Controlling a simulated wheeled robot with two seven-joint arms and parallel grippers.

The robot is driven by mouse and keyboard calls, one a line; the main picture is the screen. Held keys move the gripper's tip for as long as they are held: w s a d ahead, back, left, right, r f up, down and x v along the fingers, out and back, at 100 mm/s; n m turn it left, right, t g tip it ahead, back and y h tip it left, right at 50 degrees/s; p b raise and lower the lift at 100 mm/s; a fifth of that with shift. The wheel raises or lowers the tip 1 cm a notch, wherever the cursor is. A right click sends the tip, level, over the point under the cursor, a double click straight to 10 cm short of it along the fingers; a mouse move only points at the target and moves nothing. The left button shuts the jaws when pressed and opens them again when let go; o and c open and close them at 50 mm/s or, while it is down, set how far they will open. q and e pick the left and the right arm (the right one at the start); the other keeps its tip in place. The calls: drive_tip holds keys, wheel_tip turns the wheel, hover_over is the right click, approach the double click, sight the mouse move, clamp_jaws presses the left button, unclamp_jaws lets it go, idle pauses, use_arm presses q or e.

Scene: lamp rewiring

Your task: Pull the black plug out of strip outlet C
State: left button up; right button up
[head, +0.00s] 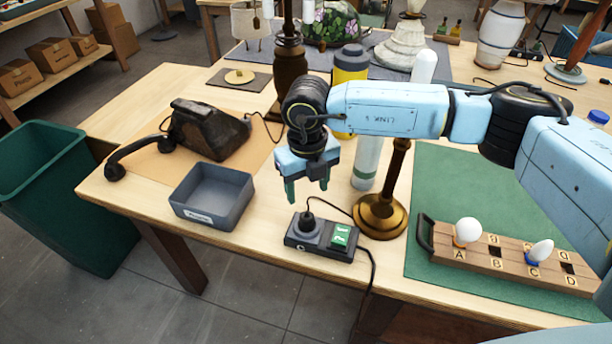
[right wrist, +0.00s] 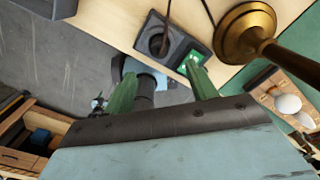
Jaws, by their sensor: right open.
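The black plug (head: 307,221) stands upright in the round outlet of the dark power strip (head: 322,252), beside the letter C. A black cord runs from its top to the right. The strip's green switch (head: 340,236) is just right of the plug. My right gripper (head: 308,194) points down above the plug, its two green fingers apart with nothing between them. In the right wrist view the open fingers (right wrist: 162,82) lie below the strip (right wrist: 188,47) in the picture, apart from the plug (right wrist: 160,42). My left gripper is not in view.
A brass lamp base (head: 380,218) stands close right of the strip. A grey tray (head: 211,196) and an old black telephone (head: 205,132) lie to the left. A wooden bulb rack (head: 490,258) sits on the green mat (head: 455,190). Bottles stand behind my gripper.

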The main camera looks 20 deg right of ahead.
sight(307, 216)
wheel_tip(307, 216, down, 11)
drive_tip(key=shift+r, duration=0.2)
drive_tip(key=shift+c, duration=0.4)
drive_tip(key=c, duration=0.4)
drive_tip(key=o, duration=0.5)
drive_tip(key=shift+r, duration=0.15)
